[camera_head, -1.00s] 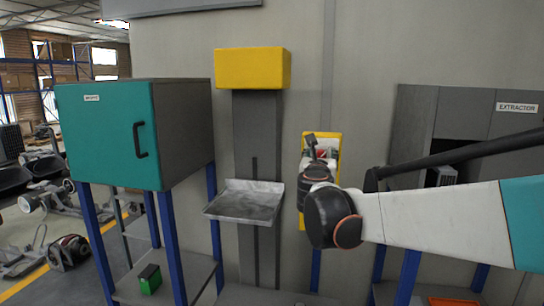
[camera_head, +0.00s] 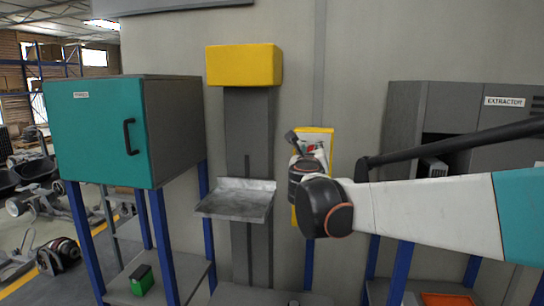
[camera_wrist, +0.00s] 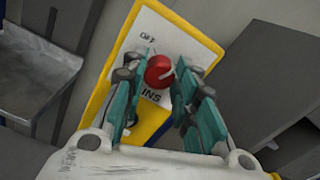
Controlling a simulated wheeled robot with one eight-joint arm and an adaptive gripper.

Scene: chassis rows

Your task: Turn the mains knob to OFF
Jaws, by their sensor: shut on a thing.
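The mains knob (camera_wrist: 159,73) is a round red knob on a white plate (camera_wrist: 183,45) with a yellow surround. In the wrist view an OFF label shows above it, and part of the mains label shows below it. A pale mark on the knob points to the right, not clearly readable. My gripper (camera_wrist: 158,82) has its teal and grey fingers on either side of the knob and is shut on it. In the head view the yellow panel (camera_head: 328,150) is on the wall, and my gripper (camera_head: 297,142) covers part of it, hiding the knob.
A teal-door cabinet (camera_head: 100,130) on blue legs stands at the left. A grey metal tray (camera_head: 238,200) sticks out from the wall below a yellow box (camera_head: 243,65). The extractor unit (camera_head: 460,108) stands at the right, behind my arm.

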